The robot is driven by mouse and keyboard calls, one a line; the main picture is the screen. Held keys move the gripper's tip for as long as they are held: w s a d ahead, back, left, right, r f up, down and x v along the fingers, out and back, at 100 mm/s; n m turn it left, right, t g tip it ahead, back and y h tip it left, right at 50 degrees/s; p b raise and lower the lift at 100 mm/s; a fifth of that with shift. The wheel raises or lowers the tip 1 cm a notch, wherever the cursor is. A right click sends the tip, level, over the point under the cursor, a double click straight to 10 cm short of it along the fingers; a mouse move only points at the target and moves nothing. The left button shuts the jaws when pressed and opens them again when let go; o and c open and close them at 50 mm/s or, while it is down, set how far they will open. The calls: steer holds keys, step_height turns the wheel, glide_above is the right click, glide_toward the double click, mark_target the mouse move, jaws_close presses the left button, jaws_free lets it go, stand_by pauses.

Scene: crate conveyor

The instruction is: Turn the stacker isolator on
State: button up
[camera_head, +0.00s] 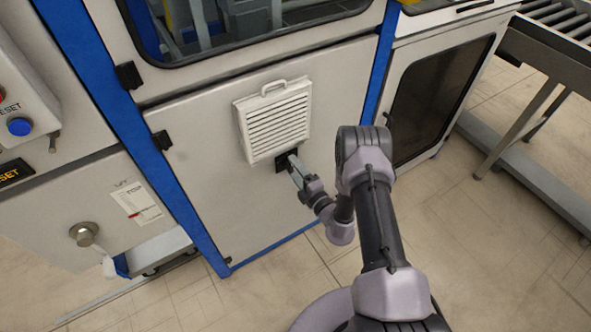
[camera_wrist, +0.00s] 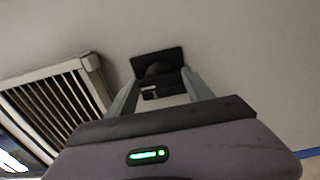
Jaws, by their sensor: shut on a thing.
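A black square plate with a dark rounded knob, apparently the isolator (camera_wrist: 158,66), is on the pale cabinet door. In the head view the isolator (camera_head: 281,164) sits just below the white louvred vent, partly covered by my gripper (camera_head: 292,161). In the wrist view the two fingers of my gripper (camera_wrist: 160,80) reach up to the plate, one on each side of the knob, and are shut on it. A small light marking shows on the dark part between the fingers. The knob's exact angle and any on or off label cannot be read.
The louvred vent (camera_head: 274,120) with a top handle sticks out just above the isolator. A metal knob (camera_head: 83,233) and a blue button (camera_head: 19,127) are on panels at left. A dark-windowed cabinet (camera_head: 432,95) and a roller conveyor (camera_head: 555,40) stand at right. Floor in front is clear.

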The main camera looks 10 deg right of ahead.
stand_by(0.3)
steer(key=o, duration=1.4)
steer(key=shift+c, duration=0.2)
steer(key=p+v, duration=0.5)
steer(key=v, duration=1.2)
steer(key=shift+s, duration=0.2)
